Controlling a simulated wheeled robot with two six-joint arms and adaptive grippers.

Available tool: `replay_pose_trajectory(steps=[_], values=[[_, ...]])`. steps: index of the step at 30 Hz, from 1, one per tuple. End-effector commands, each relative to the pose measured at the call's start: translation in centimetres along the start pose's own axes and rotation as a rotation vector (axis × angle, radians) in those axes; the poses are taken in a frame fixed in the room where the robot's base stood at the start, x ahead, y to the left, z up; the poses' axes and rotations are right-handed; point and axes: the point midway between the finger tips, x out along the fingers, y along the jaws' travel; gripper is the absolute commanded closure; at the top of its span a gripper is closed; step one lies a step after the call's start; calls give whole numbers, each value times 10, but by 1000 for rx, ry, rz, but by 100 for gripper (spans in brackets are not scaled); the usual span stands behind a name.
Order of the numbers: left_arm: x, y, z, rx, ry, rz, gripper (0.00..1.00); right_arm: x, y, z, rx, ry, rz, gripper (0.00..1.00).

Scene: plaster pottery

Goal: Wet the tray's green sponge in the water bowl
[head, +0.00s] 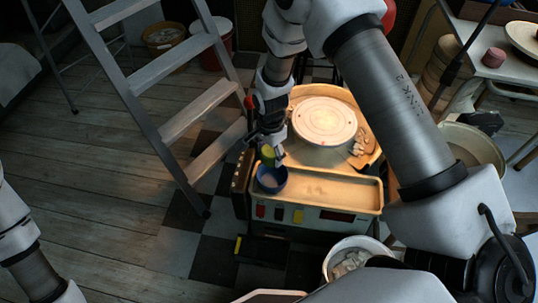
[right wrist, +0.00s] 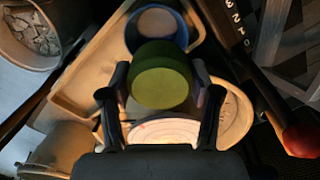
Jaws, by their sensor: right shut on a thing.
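The green sponge (head: 267,152) is held in my right gripper (head: 272,151). In the right wrist view the round sponge (right wrist: 160,76) sits between the two fingers of the gripper (right wrist: 159,85). The blue water bowl (head: 271,184) stands at the left end of the tan tray (head: 345,196). The sponge is close to the bowl's far rim; I cannot tell whether they touch. In the right wrist view the bowl (right wrist: 184,32) shows beyond the sponge, partly hidden by it. My left arm shows at the left edge, its gripper out of view.
A pale wheel disc (head: 324,121) lies behind the tray, with small tools (head: 359,143) at its right. A stepladder (head: 190,120) stands to the left. A bucket of scraps (head: 352,262) stands in front. A clay-coloured basin (head: 470,142) is at the right.

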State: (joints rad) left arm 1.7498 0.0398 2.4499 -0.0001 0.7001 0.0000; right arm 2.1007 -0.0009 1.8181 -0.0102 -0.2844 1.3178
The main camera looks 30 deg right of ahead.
Motion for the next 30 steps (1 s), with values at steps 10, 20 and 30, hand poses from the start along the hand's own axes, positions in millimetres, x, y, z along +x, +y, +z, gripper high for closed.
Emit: replay_pose_trajectory(steps=[10, 20, 30], values=[[14, 0, 0, 0, 0, 0, 60, 29, 5, -3, 127, -2, -2, 66], [52, 0, 0, 0, 0, 0, 60, 69, 5, -2, 125, -2, -2, 66], [61, 0, 0, 0, 0, 0, 60, 98, 4, -2, 125, -2, -2, 66]])
